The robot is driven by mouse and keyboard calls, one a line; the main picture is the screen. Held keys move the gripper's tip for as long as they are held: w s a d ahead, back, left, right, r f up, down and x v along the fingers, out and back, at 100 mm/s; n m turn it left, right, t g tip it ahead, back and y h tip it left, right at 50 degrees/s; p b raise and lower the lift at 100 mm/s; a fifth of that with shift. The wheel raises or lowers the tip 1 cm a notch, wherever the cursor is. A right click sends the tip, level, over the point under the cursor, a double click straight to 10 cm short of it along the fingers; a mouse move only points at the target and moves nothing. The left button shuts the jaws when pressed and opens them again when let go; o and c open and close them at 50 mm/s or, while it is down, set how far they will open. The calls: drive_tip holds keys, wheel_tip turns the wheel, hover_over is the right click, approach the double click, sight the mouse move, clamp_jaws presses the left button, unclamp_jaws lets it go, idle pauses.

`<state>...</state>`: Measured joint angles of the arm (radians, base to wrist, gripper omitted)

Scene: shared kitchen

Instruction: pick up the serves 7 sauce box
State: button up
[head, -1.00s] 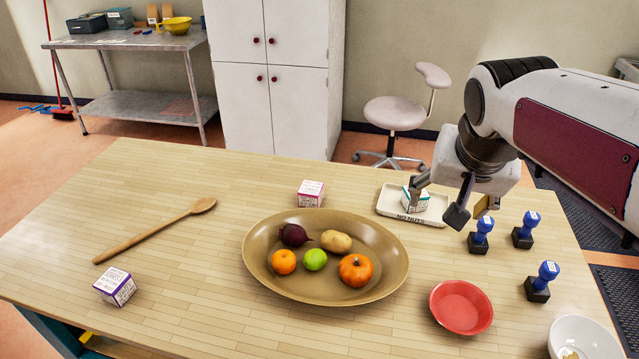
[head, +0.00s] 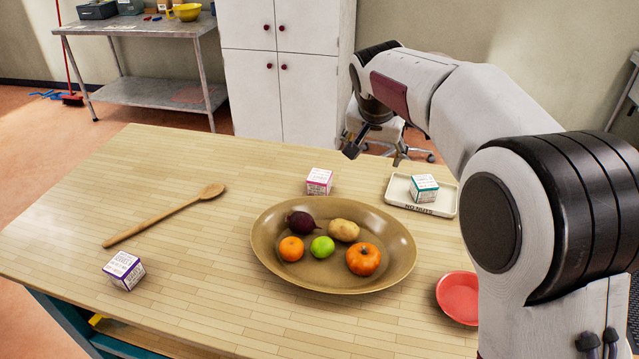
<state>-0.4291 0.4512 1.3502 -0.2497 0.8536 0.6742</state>
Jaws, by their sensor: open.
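Three small white printed boxes stand on the table; their print is too small for me to tell which reads serves 7. The pink-edged box (head: 319,181) stands behind the brown bowl. The teal-edged box (head: 424,188) sits on the cream tray (head: 449,208) marked NO NUTS. The purple-edged box (head: 123,270) stands at the front left. My gripper (head: 375,154) is open and empty, raised near the table's back edge. In the picture it is above and right of the pink-edged box and up-left of the tray.
The wide brown bowl (head: 270,262) holds fruit and vegetables mid-table. A wooden spoon (head: 165,216) lies at left. A red bowl (head: 457,297) is partly hidden by my arm, which blocks the right side. The table between spoon and brown bowl is clear.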

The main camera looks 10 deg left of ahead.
approach(320, 177)
drive_tip(key=w+x, duration=0.1)
drive_tip(key=x, duration=0.2)
drive_tip(key=shift+s+r, duration=0.15)
drive_tip(key=shift+s, duration=0.1)
drive_tip(key=shift+x, duration=1.35)
drive_tip(key=shift+s+x, duration=0.15)
drive_tip(key=shift+x, duration=0.6)
drive_tip(key=shift+s+x, duration=0.15)
drive_tip(key=shift+x, duration=1.85)
drive_tip(key=shift+a, duration=0.1)
